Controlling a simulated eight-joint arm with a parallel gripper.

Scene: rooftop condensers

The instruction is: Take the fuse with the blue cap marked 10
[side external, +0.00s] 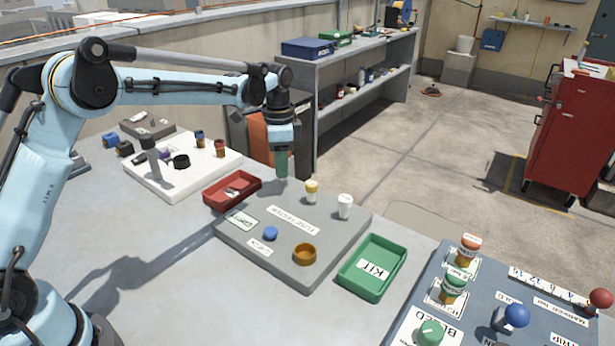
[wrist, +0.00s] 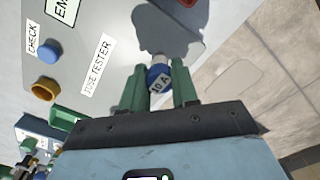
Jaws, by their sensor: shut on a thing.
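My gripper (side external: 282,168) is over the far left part of the grey fuse tester board (side external: 240,243), with its green fingers pointing down. In the wrist view the fingers (wrist: 159,84) are shut on the fuse with the blue cap (wrist: 158,78), and the cap is marked "10 A". In the side view the fingers hide the cap, and only a pale bit of the fuse shows below them. I cannot tell whether its foot touches the board. A yellow-capped fuse (side external: 311,191) and a white-capped fuse (side external: 345,206) stand upright to the right.
A red tray (side external: 212,204) lies close to the left of the gripper. The board bears a blue button (side external: 270,234) and an amber ring (side external: 304,254). A green tray marked KIT (side external: 348,288) is at the board's right. The white board (side external: 150,185) holds several small things. The near-left bench is clear.

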